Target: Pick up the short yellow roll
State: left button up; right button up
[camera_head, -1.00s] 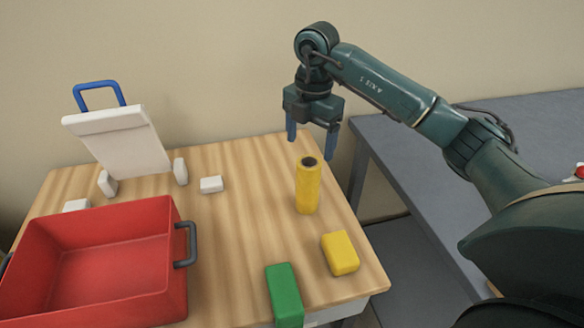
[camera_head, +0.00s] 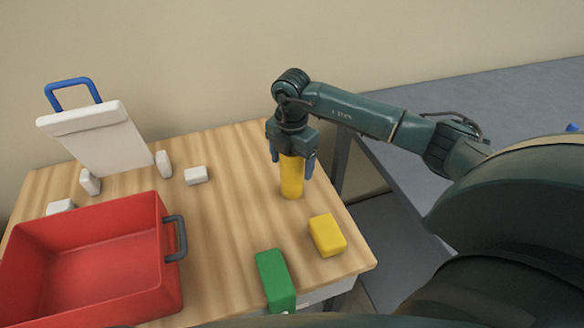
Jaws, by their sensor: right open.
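The short yellow roll (camera_head: 292,180) stands upright on the wooden table near its right edge. My right gripper (camera_head: 291,165) points down over the roll, with its open blue fingers on either side of the roll's upper part. The roll's top end is hidden by the gripper. I cannot tell whether the fingers touch it. My left gripper is not in view.
A yellow block (camera_head: 327,235) and a green block (camera_head: 275,280) lie in front of the roll. A red bin (camera_head: 90,262) stands at the left, with a white stand with a blue handle (camera_head: 95,138) behind it. A small white block (camera_head: 196,175) lies on the wooden table (camera_head: 225,220). A grey table (camera_head: 480,115) is at the right.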

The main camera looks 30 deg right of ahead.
jog(key=shift+f, duration=0.8)
jog(key=shift+c, duration=0.4)
